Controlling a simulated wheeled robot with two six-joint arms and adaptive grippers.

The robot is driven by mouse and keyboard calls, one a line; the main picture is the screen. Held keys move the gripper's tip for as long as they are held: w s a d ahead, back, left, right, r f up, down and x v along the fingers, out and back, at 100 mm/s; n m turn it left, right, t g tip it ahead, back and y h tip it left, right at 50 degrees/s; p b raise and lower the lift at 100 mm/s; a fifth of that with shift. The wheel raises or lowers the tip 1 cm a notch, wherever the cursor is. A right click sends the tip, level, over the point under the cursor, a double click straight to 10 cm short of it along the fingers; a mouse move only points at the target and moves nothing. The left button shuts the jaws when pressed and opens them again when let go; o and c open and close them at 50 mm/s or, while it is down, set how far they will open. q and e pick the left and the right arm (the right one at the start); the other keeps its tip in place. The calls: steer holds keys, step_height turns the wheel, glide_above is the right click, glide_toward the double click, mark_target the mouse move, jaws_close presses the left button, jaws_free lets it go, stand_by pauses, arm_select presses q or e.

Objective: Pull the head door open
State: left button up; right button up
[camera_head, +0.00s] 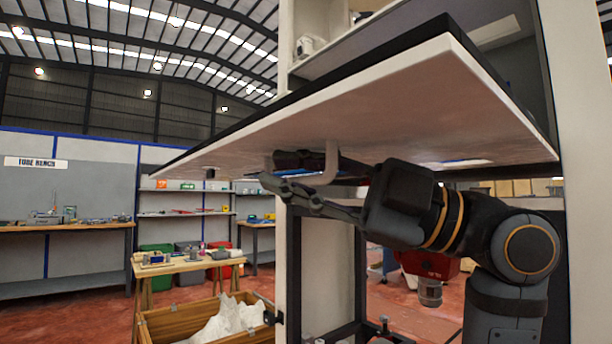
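The head door (400,105) is a broad pale panel with a dark border, seen from below. It stands swung out from the white cabinet, tilted. A pale bent handle (331,160) hangs from its underside. My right gripper (272,171) is at the handle, just under the panel, its dark fingers reaching left on either side of the handle. The fingertips are a little apart, and I cannot tell whether they clamp the handle or only surround it. My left gripper is not in view.
The cabinet's white upright (590,200) stands at the right, and a dark frame post (360,285) is below the door. A wooden crate with white material (225,322) and a small wooden table (185,264) stand lower left. Workbenches and shelves line the back wall.

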steer(key=shift+d, duration=0.1)
steer(key=shift+d+f, duration=0.1)
steer(key=shift+d, duration=0.15)
steer(key=v, duration=1.1)
steer(key=shift+d, duration=0.2)
